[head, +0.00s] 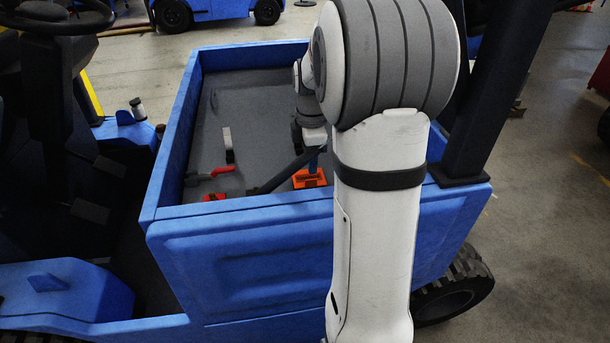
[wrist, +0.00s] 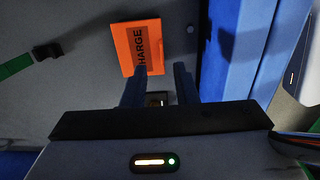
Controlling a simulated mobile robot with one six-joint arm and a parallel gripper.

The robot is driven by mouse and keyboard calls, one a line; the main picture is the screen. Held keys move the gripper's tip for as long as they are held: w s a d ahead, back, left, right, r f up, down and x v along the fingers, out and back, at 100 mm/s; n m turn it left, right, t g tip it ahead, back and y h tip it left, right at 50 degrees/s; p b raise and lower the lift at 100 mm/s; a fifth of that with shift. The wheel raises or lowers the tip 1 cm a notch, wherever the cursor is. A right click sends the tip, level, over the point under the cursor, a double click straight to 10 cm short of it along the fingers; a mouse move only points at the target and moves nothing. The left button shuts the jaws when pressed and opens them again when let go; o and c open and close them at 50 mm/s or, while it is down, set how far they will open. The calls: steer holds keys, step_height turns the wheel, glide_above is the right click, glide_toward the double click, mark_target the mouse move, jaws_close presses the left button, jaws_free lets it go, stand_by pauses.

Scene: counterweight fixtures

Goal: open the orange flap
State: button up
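The orange flap (wrist: 128,42) shows in the wrist view as an orange plate with dark lettering ending in "HARGE". In the head view the orange flap (head: 309,180) lies low in the blue bed, partly behind my arm. My gripper (wrist: 160,68) is open and empty, with its two blue fingers apart. The left finger overlaps the flap's lower part in the picture; I cannot tell whether it touches. A small dark piece (wrist: 157,98) shows between the fingers. How far the flap stands open is not clear.
Blue bed walls (wrist: 222,55) stand close to the right of my gripper in the wrist view. A red handle (head: 222,170), a small orange-red piece (head: 214,197) and a white upright piece (head: 228,145) are left of the flap. The grey bed floor (head: 255,100) is mostly clear behind.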

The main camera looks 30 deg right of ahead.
mark_target(310, 185)
step_height(310, 185, down, 5)
steer(key=shift+f, duration=0.1)
stand_by(0.3)
jaws_close()
steer(key=shift+w, duration=0.1)
stand_by(1.1)
